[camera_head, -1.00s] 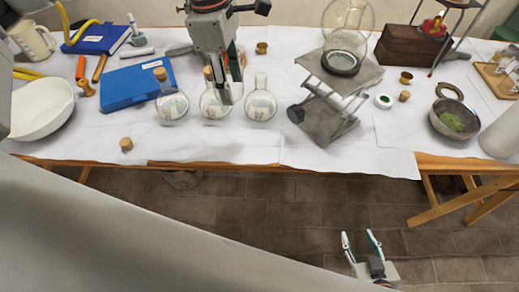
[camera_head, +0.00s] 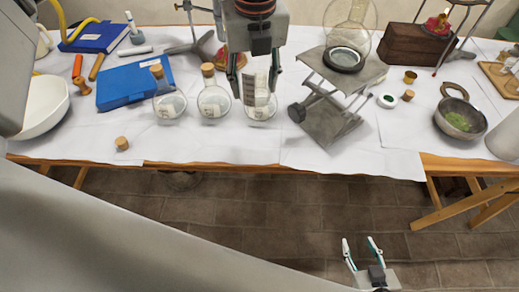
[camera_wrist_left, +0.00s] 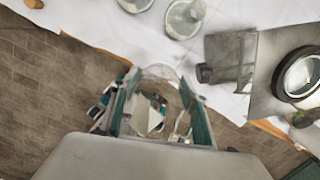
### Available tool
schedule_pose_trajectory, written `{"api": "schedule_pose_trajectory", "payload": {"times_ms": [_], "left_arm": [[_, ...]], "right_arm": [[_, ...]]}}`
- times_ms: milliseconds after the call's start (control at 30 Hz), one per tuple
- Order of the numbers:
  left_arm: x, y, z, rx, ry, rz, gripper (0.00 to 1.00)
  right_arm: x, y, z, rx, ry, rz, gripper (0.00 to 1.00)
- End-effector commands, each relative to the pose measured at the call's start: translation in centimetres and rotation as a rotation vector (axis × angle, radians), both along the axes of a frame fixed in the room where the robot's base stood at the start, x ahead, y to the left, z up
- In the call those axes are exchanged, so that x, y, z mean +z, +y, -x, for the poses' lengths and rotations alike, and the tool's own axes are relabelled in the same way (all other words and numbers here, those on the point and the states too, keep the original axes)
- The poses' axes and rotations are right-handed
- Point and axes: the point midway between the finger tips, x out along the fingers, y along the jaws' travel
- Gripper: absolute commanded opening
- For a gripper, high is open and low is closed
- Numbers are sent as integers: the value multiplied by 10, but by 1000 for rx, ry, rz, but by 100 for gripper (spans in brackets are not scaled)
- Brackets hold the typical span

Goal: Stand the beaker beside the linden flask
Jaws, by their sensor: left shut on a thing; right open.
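My left gripper (camera_head: 253,88) is shut on a clear glass beaker (camera_head: 261,96), which hangs in front of the rightmost round flask (camera_head: 262,112) in the head view. In the left wrist view the beaker (camera_wrist_left: 150,108) shows between the two fingers, with a pale patch on it. A corked flask (camera_head: 213,104) stands in the middle and another corked flask (camera_head: 170,106) at the left. Their labels are too small to read, so I cannot tell which is linden. The beaker and gripper partly hide the rightmost flask. My right gripper (camera_head: 362,250) is open and empty, in front of the table.
A lab jack (camera_head: 325,115) carrying a glass globe stands right of the flasks. A blue box (camera_head: 135,85) lies left of them, with a loose cork (camera_head: 122,143) in front. A mortar (camera_head: 460,118) stands at the right. White paper between cork and jack is clear along the front edge.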

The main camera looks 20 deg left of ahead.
Motion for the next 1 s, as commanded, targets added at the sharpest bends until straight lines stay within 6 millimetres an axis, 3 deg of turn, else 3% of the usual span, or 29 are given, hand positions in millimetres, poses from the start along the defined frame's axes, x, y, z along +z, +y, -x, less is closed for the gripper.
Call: {"api": "schedule_pose_trajectory", "payload": {"times_ms": [200, 367, 800, 1000], "left_arm": [[-2, -7, -1, 263, 0, 0, 23], [-12, -8, 0, 323, 3, 0, 23], [-115, -8, 0, 323, 5, 0, 23], [-150, -8, 0, 323, 3, 1, 23]], "right_arm": [[-3, 0, 0, 0, 0, 1, 43], [-3, 0, 0, 0, -2, 2, 43], [-8, -1, -1, 2, -3, 7, 43], [-10, -3, -2, 2, -4, 12, 43]]}}
